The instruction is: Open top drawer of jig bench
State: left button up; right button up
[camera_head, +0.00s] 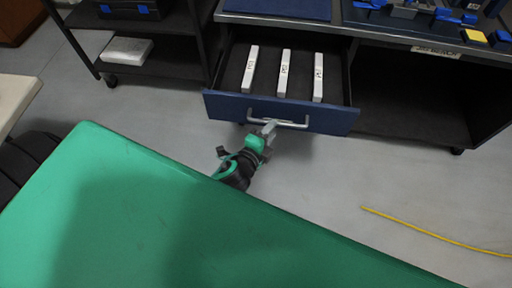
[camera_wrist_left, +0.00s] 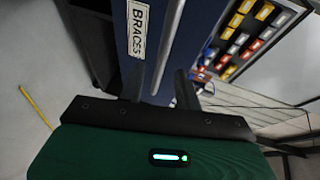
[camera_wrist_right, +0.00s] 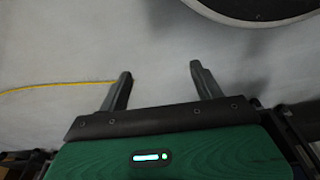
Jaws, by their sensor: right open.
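The top drawer (camera_head: 225,106) of the jig bench has a dark blue front and is pulled out, its inside showing. Three pale bars (camera_head: 284,74) with small labels lie in it. Its metal bar handle (camera_head: 295,123) runs across the front. My left gripper (camera_head: 268,130) is at the left part of this handle. In the left wrist view the handle (camera_wrist_left: 170,45) runs between the two parted fingers (camera_wrist_left: 158,88), beside a "BRACES" label (camera_wrist_left: 138,28). Contact with the fingers is unclear. My right gripper (camera_wrist_right: 160,75) is open and empty above the floor; the head view does not show it.
The bench top (camera_head: 380,28) carries blue fixtures and a yellow block (camera_head: 474,37). A dark shelf cart (camera_head: 170,50) stands left of the drawer. A yellow cable (camera_head: 430,232) lies on the floor at right. Floor in front of the bench is otherwise mostly clear.

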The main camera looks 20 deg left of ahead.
pick_arm(q)
jog(key=v, duration=0.9)
jog(key=shift+b, duration=0.3)
pick_arm(e)
jog(key=r, duration=0.2)
jog(key=shift+w+a+r, duration=0.15)
jog(key=shift+w+r, duration=0.25)
jog(key=shift+s+f, duration=0.15)
